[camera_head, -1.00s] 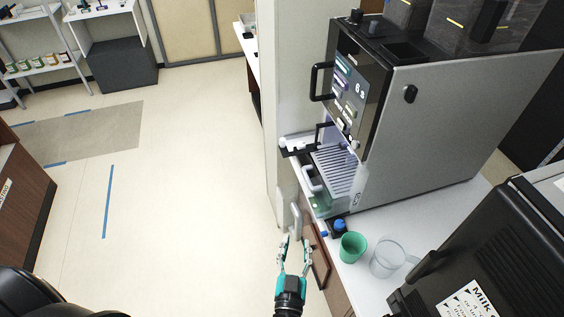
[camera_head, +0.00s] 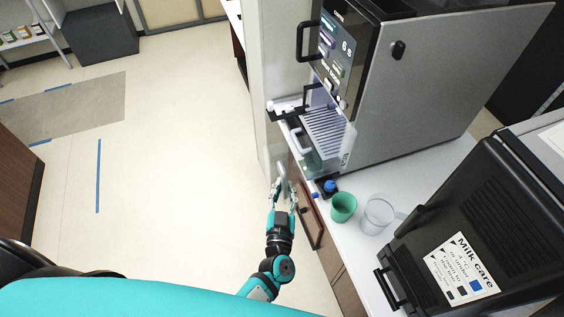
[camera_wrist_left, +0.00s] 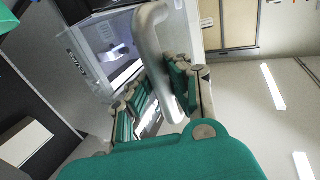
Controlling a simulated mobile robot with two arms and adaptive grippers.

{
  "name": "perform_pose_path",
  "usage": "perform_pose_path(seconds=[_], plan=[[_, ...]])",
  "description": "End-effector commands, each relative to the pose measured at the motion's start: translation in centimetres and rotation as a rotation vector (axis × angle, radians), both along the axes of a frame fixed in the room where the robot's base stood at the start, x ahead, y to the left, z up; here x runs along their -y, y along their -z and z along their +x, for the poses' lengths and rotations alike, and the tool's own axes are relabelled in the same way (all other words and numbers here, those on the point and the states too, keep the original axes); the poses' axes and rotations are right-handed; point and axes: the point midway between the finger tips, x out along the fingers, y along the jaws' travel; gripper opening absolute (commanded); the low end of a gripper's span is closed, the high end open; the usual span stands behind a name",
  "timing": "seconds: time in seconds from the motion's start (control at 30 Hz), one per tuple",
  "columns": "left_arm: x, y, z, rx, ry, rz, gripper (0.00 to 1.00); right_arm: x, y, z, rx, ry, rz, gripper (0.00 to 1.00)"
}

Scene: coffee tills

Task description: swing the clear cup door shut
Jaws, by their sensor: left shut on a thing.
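The clear cup door is a see-through panel at the front of the coffee machine (camera_head: 430,95), beside the drip tray (camera_head: 325,128). Its edges are hard to make out, and I cannot tell its exact angle. A grey bar handle (camera_head: 282,170) stands out at the front; in the left wrist view it is a large curved bar (camera_wrist_left: 150,38). My left gripper (camera_head: 283,190) is shut on this handle. In the left wrist view its two fingers (camera_wrist_left: 160,92) lie on either side of the bar. My right gripper is not in view.
A green cup (camera_head: 343,207) and a clear jug (camera_head: 377,214) stand on the counter right of the left gripper. A small blue-topped item (camera_head: 329,186) is close by. A black milk cooler (camera_head: 460,220) stands at the lower right. The floor at left is open.

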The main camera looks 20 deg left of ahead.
Motion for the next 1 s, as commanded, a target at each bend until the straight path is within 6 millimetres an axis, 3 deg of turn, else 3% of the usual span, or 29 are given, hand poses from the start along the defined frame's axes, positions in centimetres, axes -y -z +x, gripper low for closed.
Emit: perform_pose_path(seconds=[0.4,0.77,1.0], plan=[[-3.5,-0.3,2.5,0.007,-0.004,0.003,0.00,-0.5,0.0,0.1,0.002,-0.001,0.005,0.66],[-3.8,-0.3,2.6,0.007,-0.006,0.002,0.00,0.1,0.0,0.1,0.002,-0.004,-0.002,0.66],[-5.2,-0.3,4.2,0.008,-0.007,0.002,0.00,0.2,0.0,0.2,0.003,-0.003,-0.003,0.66]])
